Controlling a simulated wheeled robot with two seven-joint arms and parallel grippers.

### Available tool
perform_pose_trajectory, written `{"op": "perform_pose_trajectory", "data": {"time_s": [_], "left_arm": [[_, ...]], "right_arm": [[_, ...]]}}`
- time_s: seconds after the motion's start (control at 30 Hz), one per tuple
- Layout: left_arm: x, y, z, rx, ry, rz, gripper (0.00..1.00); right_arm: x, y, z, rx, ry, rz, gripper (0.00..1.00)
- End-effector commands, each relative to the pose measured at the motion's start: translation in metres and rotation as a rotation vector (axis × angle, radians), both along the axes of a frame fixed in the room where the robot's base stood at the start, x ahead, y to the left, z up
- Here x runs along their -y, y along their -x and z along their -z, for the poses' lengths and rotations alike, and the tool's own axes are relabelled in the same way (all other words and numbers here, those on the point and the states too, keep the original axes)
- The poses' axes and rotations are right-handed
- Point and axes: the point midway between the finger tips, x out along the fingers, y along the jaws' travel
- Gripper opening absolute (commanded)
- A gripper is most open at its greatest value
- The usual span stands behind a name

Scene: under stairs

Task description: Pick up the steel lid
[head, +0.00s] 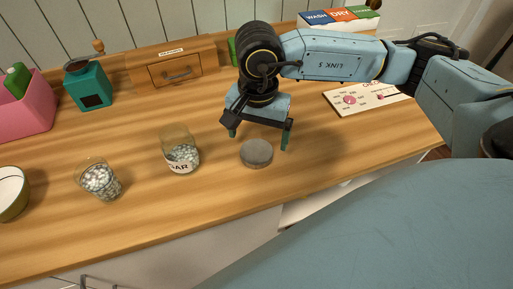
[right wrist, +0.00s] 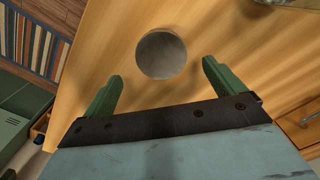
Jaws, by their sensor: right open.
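The steel lid (head: 257,153) is a small grey disc lying flat on the wooden worktop, near its front edge. In the right wrist view the lid (right wrist: 161,55) shows round and whole, just beyond the fingertips and between their lines. My right gripper (head: 258,140) is open and points down above and slightly behind the lid. Its two green fingers (right wrist: 160,78) are spread wider than the lid, with nothing between them. I see no contact with the lid. My left gripper is not in view.
A labelled glass jar (head: 180,152) with pale pellets stands left of the lid, and a second pellet-filled glass (head: 100,180) stands further left. A printed card (head: 365,97) lies right. Worktop around the lid is clear.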

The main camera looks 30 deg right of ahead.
Motion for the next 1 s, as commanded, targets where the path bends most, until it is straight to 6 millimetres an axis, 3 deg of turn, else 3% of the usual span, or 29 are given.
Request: {"op": "perform_pose_trajectory", "data": {"time_s": [0.3, 0.57, 0.93, 1.0], "left_arm": [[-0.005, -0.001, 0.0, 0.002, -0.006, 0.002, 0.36], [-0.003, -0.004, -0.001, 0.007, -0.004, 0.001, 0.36], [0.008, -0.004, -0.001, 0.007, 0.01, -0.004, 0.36], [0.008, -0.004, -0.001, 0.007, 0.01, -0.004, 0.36]], "right_arm": [[-0.001, -0.001, 0.043, -0.003, 0.0, 0.001, 0.94], [-0.001, -0.002, 0.046, -0.001, 0.0, 0.0, 0.94], [-0.001, -0.002, 0.046, -0.001, 0.0, 0.0, 0.47], [-0.001, -0.002, 0.045, -0.001, 0.0, 0.0, 0.47]]}}
